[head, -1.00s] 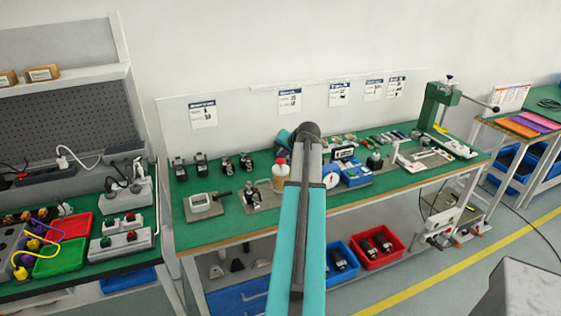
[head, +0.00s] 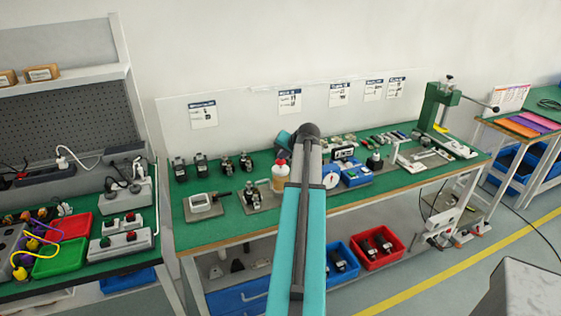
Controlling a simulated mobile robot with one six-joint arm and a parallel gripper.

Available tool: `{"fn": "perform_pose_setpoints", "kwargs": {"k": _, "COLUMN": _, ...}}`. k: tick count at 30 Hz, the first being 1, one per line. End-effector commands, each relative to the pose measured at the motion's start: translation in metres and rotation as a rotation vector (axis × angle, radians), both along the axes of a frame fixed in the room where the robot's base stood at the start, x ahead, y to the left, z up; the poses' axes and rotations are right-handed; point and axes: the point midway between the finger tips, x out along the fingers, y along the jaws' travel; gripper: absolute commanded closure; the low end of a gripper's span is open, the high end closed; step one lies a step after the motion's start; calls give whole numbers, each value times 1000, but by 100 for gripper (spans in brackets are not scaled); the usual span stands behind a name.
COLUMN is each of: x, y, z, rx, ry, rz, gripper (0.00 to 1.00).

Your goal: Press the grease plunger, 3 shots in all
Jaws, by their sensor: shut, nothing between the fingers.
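The grease dispenser (head: 279,184) is an amber jar with a pale lid and a red plunger knob (head: 280,163). It stands on the green bench, just left of my teal arm. My gripper (head: 280,154) is small and dark in the head view, beyond the arm's dark elbow, and points down over the knob. It is shut and holds nothing. The fingertips are at or just above the knob; whether they touch it I cannot tell. My arm hides part of the bench right of the jar.
A blue unit with a round dial (head: 332,183) is right of my arm. The bench's front left is clear.

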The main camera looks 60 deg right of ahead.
Motion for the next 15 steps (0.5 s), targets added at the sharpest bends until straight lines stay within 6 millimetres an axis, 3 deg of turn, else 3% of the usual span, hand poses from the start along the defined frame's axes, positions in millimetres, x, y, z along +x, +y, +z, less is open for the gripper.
{"fn": "perform_pose_setpoints", "kwargs": {"k": 15, "x": 1, "y": 0, "z": -5, "rx": 1, "ry": 1, "rz": 2, "gripper": 100}}
